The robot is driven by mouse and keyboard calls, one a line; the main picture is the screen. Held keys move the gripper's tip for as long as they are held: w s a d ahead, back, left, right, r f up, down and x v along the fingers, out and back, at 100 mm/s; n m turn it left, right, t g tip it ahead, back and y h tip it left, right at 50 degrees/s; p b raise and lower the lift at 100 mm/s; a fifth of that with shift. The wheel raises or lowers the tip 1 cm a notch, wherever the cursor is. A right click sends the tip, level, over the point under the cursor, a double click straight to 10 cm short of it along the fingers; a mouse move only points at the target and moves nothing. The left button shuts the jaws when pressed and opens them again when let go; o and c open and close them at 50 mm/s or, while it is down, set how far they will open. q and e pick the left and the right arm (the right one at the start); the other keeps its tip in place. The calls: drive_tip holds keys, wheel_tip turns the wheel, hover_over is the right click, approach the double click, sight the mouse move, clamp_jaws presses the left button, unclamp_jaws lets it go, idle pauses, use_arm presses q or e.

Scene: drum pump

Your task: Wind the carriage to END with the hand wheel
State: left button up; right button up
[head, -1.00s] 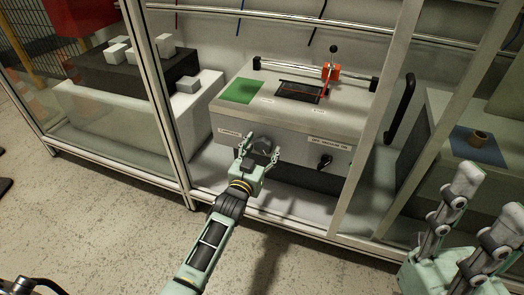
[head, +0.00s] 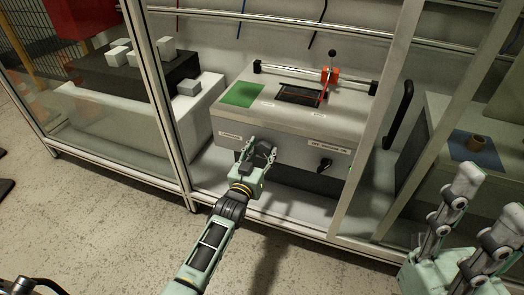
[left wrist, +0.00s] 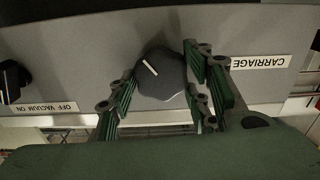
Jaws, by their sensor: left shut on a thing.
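The hand wheel is a dark grey knob (left wrist: 162,74) with a white line, on the front panel beside a CARRIAGE label (left wrist: 260,62). My left gripper (head: 259,150) is shut on it, with a finger on either side in the left wrist view (left wrist: 163,88). The orange-red carriage (head: 330,74) sits on the rail (head: 290,72) at the back of the grey box (head: 285,125), toward the rail's right end. The small labels on the box top are too small to read. My right gripper (head: 482,205) is empty at the lower right, its fingers apart.
A black OFF/VACUUM ON knob (head: 324,164) sits right of the hand wheel. A green pad (head: 241,95) and a dark window (head: 299,95) are on the box top. Cabinet posts (head: 162,110) stand either side, with a black door handle (head: 401,112) at right.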

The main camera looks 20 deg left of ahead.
use_arm(q)
drive_tip(key=o, duration=1.1)
drive_tip(key=shift+d, duration=0.15)
drive_tip(key=shift+o, duration=0.2)
drive_tip(key=shift+s, duration=0.1)
drive_tip(key=shift+s, duration=0.35)
drive_tip(key=s, duration=1.1)
drive_tip(key=shift+a, duration=0.4)
drive_tip(key=shift+r, duration=0.1)
